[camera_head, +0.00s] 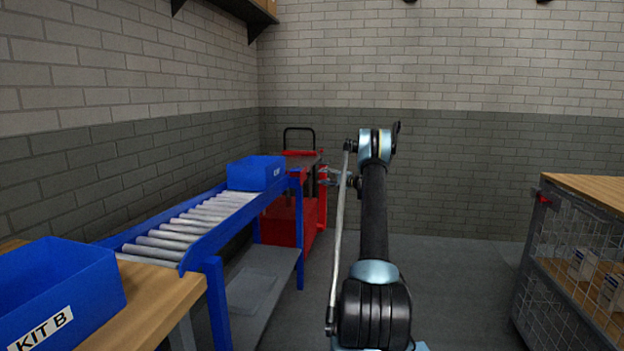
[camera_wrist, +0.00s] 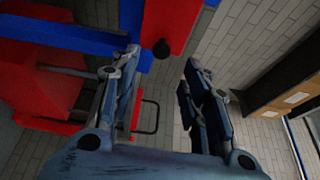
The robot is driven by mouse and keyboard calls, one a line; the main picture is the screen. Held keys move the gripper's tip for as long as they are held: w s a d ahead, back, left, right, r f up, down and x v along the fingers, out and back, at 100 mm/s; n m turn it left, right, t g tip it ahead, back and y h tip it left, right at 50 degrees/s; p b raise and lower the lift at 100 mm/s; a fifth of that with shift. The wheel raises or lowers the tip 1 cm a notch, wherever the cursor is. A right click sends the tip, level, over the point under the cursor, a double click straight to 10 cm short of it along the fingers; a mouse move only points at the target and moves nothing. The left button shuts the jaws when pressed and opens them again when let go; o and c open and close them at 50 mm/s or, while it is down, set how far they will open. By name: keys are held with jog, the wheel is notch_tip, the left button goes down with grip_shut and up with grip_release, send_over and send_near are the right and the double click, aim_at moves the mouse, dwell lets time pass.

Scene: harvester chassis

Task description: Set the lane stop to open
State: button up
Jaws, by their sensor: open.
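The lane stop appears to be the red bar (camera_wrist: 172,22) with a dark round knob (camera_wrist: 161,48) at its end in the wrist view. It stands by the blue lane frame (camera_wrist: 75,36). My gripper (camera_wrist: 162,60) is open, one finger on each side of the knob in the picture. I cannot tell how far the knob is from the fingertips. In the head view my gripper (camera_head: 332,178) is small and partly hidden by my arm, near the far end of the blue roller lane (camera_head: 195,220). The stop's setting cannot be told.
A blue bin (camera_head: 255,173) sits at the lane's far end. A red cart (camera_head: 283,222) with a dark handle stands behind it. Another blue bin (camera_head: 65,290), marked KIT B, is on the wooden table at left. A wire cage (camera_head: 575,250) is at right. Floor between is clear.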

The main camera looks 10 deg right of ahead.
jog(key=x, duration=0.8)
jog(key=shift+c, duration=0.2)
jog(key=shift+d, duration=0.1)
grip_shut()
